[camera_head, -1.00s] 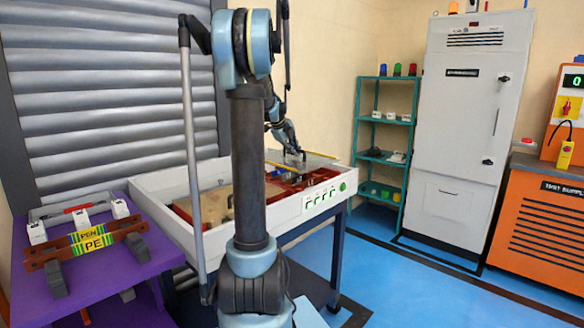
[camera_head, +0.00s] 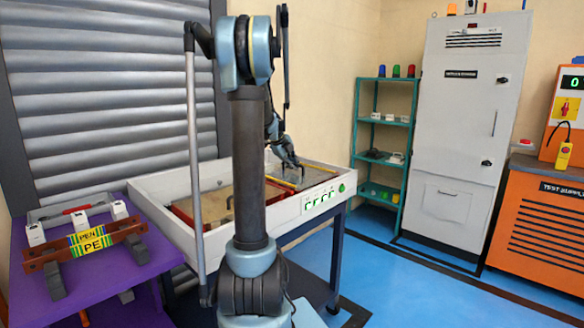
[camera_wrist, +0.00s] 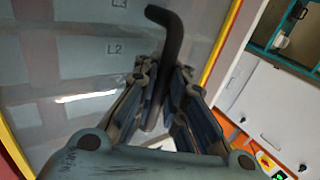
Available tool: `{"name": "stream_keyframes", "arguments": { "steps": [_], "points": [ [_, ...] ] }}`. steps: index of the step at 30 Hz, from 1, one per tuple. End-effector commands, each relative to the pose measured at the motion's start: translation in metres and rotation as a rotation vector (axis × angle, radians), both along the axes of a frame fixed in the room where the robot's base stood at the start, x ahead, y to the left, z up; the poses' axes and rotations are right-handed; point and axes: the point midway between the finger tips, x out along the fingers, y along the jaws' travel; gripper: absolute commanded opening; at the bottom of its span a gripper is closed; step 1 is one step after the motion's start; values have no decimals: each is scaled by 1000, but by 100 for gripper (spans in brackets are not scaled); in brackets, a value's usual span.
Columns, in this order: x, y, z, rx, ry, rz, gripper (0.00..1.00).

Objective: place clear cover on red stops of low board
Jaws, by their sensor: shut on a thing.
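The clear cover (camera_head: 316,177) is a greyish see-through sheet with yellow edging. It lies over the right part of the low red board (camera_head: 184,212) in the head view. In the wrist view the cover (camera_wrist: 75,60) fills the left, with labels L2 and L3 showing through it. My gripper (camera_head: 294,165) is above the cover. In the wrist view my gripper (camera_wrist: 163,105) is shut around the cover's dark bent handle (camera_wrist: 170,35). The red stops are not clearly visible, and I cannot tell whether the cover touches them.
The board sits in a white-walled bench (camera_head: 330,203). A purple table (camera_head: 100,275) with a PEN/PE bar assembly (camera_head: 88,243) stands at the left. Teal shelves (camera_head: 384,130), a grey cabinet (camera_head: 455,130) and an orange test unit (camera_head: 545,225) stand at the right. Blue floor is clear between.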

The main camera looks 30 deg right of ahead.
Motion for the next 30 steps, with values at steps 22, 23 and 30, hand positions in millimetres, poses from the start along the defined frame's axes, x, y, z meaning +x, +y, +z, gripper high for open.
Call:
{"name": "stream_keyframes", "arguments": {
  "steps": [22,23,30],
  "points": [
    [-1,-1,-3,0,0,-1,31],
    [-1,-1,-2,0,0,-1,31],
    [-6,12,24,0,1,1,31]
  ]
}}
